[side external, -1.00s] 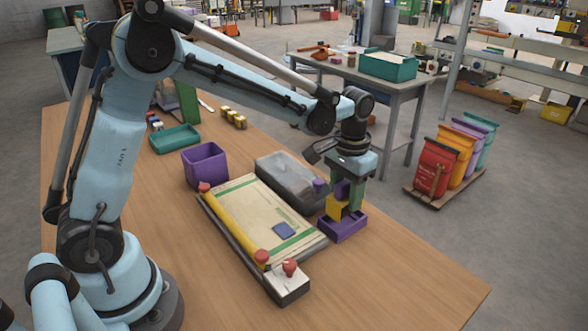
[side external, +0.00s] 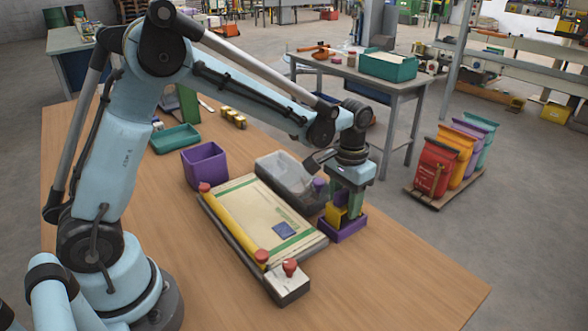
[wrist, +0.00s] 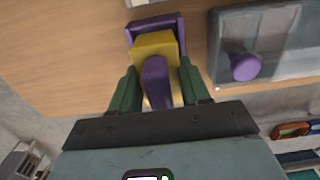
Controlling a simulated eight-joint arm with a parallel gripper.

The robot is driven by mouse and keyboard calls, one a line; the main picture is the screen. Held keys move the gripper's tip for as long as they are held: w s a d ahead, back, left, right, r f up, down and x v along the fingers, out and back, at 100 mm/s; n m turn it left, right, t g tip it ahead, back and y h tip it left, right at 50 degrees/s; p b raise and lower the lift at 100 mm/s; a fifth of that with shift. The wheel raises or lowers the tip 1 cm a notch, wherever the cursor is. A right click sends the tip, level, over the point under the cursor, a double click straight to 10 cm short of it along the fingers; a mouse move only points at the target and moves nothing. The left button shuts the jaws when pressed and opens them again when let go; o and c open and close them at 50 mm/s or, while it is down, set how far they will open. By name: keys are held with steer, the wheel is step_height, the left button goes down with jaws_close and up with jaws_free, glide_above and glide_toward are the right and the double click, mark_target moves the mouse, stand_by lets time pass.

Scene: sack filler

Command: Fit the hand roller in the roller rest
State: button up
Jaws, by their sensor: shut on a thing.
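My gripper (side external: 348,205) points down near the right side of the table, its green fingers shut on the hand roller. The hand roller has a yellow body (side external: 336,215) and a purple handle (wrist: 155,82); the handle is between the fingers in the wrist view. The roller rest (side external: 343,234) is a purple open holder on the table, right below the roller. It also shows behind the yellow body in the wrist view (wrist: 133,35). The roller's lower part is hidden by the rest's wall; I cannot tell whether it touches the bottom.
A grey bin (side external: 272,165) with a purple knob (side external: 320,185) stands close left of my gripper. A flat sack board (side external: 255,215) with a yellow bar (side external: 232,227) and red knobs lies left of the rest. A purple box (side external: 204,160) stands further back. The table's front right is clear.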

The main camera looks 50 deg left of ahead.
steer(key=shift+f, duration=0.45)
steer(key=o, duration=1.1)
step_height(320, 180, up, 11)
steer(key=shift+r, duration=0.2)
steer(key=shift+s+r, duration=0.15)
steer(key=shift+r, duration=0.3)
steer(key=s+a+t, duration=0.1)
steer(key=s+t, duration=0.1)
steer(key=s, duration=0.3)
steer(key=s+a+f+t, duration=0.1)
steer(key=s+a+t, duration=0.1)
steer(key=s, duration=0.2)
steer(key=s+a+f+t, duration=0.1)
steer(key=s+t, duration=0.2)
steer(key=s, duration=0.2)
steer(key=shift+s+a, duration=0.25)
steer(key=shift+s, duration=0.05)
